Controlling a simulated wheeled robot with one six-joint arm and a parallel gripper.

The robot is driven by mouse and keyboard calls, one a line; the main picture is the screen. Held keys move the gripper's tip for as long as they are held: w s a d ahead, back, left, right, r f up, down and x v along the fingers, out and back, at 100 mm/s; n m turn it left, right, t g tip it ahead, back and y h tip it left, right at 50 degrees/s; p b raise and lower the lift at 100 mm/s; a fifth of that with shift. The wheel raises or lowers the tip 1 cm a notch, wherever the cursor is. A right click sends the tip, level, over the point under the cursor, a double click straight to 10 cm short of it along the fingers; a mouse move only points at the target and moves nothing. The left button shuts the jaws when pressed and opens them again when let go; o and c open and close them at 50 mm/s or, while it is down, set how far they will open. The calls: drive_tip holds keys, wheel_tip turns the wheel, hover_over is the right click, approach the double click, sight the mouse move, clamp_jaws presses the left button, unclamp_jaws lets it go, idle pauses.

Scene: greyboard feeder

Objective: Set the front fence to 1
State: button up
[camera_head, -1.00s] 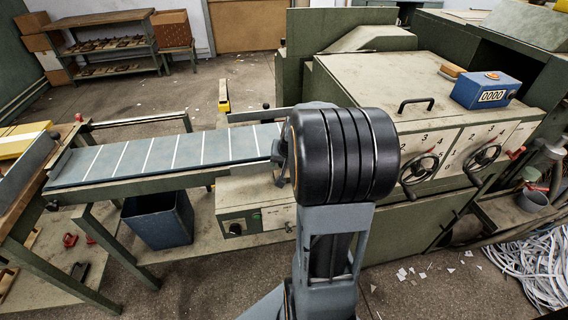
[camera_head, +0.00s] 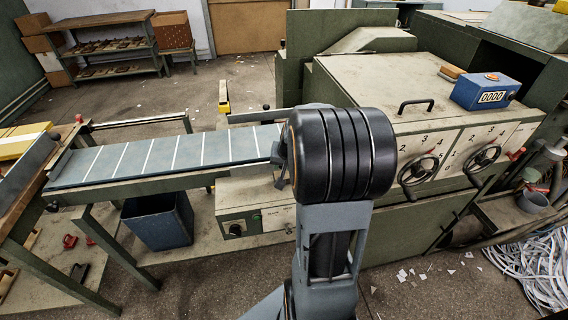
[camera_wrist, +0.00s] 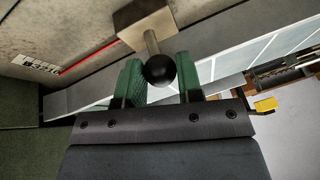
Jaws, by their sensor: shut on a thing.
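My gripper (camera_wrist: 160,84) shows in the wrist view as two green fingers, one on each side of a black ball knob (camera_wrist: 160,70). It is shut on this knob. The knob's metal stem runs up to a pale block (camera_wrist: 145,22). A thin red line (camera_wrist: 88,58) reaches left from the block towards a small white number label (camera_wrist: 42,66), whose digits are hard to read. A long grey strip, seemingly the fence (camera_wrist: 75,98), runs under the fingers. In the head view my black arm joint hides the gripper and the knob.
The feeder table (camera_head: 165,155) with white cross lines extends left. A blue bin (camera_head: 158,220) stands beneath it. To the right are handwheels (camera_head: 419,172) on numbered panels and a blue counter box (camera_head: 485,91). Paper strips (camera_head: 530,268) lie on the floor at right.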

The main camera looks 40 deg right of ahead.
drive_tip(key=shift+s+a+b, duration=0.2)
drive_tip(key=shift+s+b, duration=0.1)
drive_tip(key=shift+s, duration=0.2)
clamp_jaws()
drive_tip(key=o, duration=1)
unclamp_jaws()
drive_tip(key=shift+o, duration=0.2)
drive_tip(key=p+v, duration=0.2)
drive_tip(key=v, duration=1.1)
drive_tip(key=shift+s+r, duration=0.2)
drive_tip(key=shift+r, duration=0.15)
